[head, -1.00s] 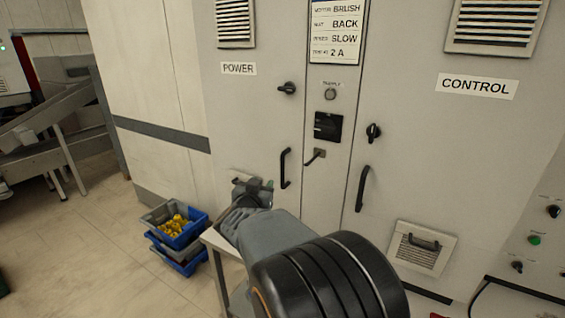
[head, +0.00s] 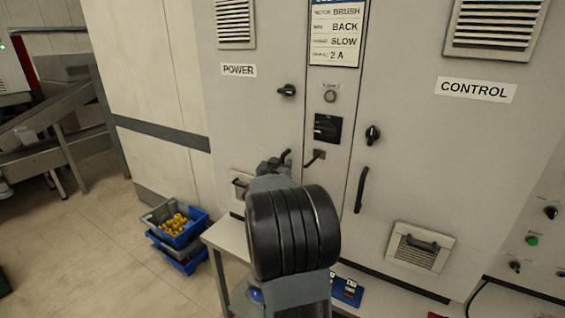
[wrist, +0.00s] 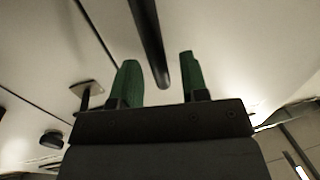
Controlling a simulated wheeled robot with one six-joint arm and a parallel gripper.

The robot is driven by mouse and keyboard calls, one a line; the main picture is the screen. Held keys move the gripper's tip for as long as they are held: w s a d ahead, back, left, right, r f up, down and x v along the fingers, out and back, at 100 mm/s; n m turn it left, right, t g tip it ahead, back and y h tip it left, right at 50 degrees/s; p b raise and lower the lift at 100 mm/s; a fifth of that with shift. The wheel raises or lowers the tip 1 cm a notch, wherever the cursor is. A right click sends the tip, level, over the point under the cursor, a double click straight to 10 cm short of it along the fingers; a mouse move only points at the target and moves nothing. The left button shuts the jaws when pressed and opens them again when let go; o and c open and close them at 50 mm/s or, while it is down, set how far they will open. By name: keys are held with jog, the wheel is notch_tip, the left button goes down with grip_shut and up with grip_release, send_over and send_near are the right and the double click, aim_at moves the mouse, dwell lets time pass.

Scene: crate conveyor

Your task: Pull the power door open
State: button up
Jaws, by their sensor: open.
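The POWER door (head: 252,115) is a light grey cabinet panel with a POWER label (head: 238,70) and a black rotary knob (head: 287,90). It looks shut, level with the strip beside it. Its black bar handle (head: 287,153) is mostly hidden behind my arm in the head view. In the wrist view the handle (wrist: 147,38) reaches down between the two green fingers of my gripper (wrist: 159,82). The fingers stand apart with a gap on each side of the bar. In the head view my gripper (head: 275,165) is at the handle.
The CONTROL door (head: 440,150) with its own handle (head: 361,190) is to the right. A small lever (head: 315,159) sits on the centre strip. A table (head: 222,236) stands below my arm. Stacked crates (head: 190,240) with yellow parts are on the floor at left, with open floor beyond.

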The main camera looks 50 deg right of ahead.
jog(key=shift+w+d, duration=0.3)
jog(key=shift+d, duration=0.3)
grip_shut()
